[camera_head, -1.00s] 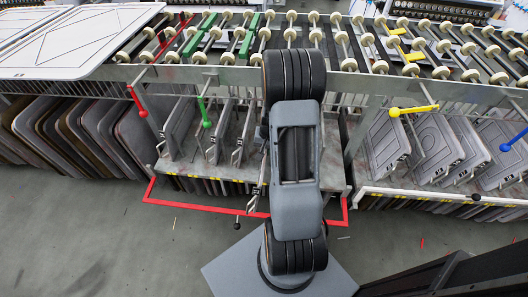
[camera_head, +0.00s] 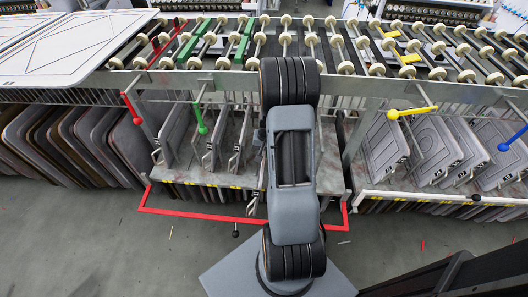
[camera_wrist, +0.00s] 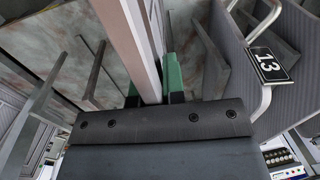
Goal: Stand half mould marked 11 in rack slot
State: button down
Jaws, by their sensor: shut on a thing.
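In the wrist view my gripper (camera_wrist: 152,88) is shut on a pale panel (camera_wrist: 128,38), seen edge-on between its green fingertips. The panel runs up and out of the top of the picture. No number shows on it, so I cannot tell whether it is marked 11. In the head view my arm hides the gripper and most of what it holds. The rack (camera_head: 215,178) is behind and left of my arm, with several grey half moulds (camera_head: 174,135) standing in it.
A red bar (camera_head: 200,215) runs along the rack's front near the floor. A second rack (camera_head: 450,196) with leaning moulds is at right. Roller rails with a red lever (camera_head: 132,108), a green lever (camera_head: 201,118) and a yellow lever (camera_head: 412,112) overhang. Grey floor lies in front.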

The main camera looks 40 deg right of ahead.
dwell(0.3)
jog(key=c, duration=1.1)
grip_release()
jog(key=shift+c, duration=0.2)
jog(key=shift+s+f, duration=0.1)
jog(key=r+p, duration=0.1)
jog(key=r, duration=0.3)
jog(key=r+p, duration=0.1)
jog(key=r, duration=0.4)
jog(key=s+d+r+p, duration=0.1)
jog(key=r, duration=0.4)
jog(key=shift+d, duration=0.1)
jog(key=s+a+r+n+t+p, duration=0.1)
jog(key=s+a+r+n+p, duration=0.2)
jog(key=a+r+p, duration=0.2)
jog(key=s+a+r+n+p, duration=0.3)
jog(key=s+a+r+p, duration=0.1)
jog(key=a+r, duration=0.6)
jog(key=s+a+r+n+t+h+p, duration=0.1)
jog(key=s+a+r+n+p, duration=0.2)
jog(key=a+r+p, duration=0.4)
jog(key=shift+s+a+r+t, duration=0.1)
jog(key=shift+a+r+t, duration=0.05)
jog(key=shift+r, duration=1.25)
jog(key=shift+s+a+r+t, duration=0.1)
jog(key=shift+a+r+t, duration=0.05)
jog(key=shift+r, duration=1.25)
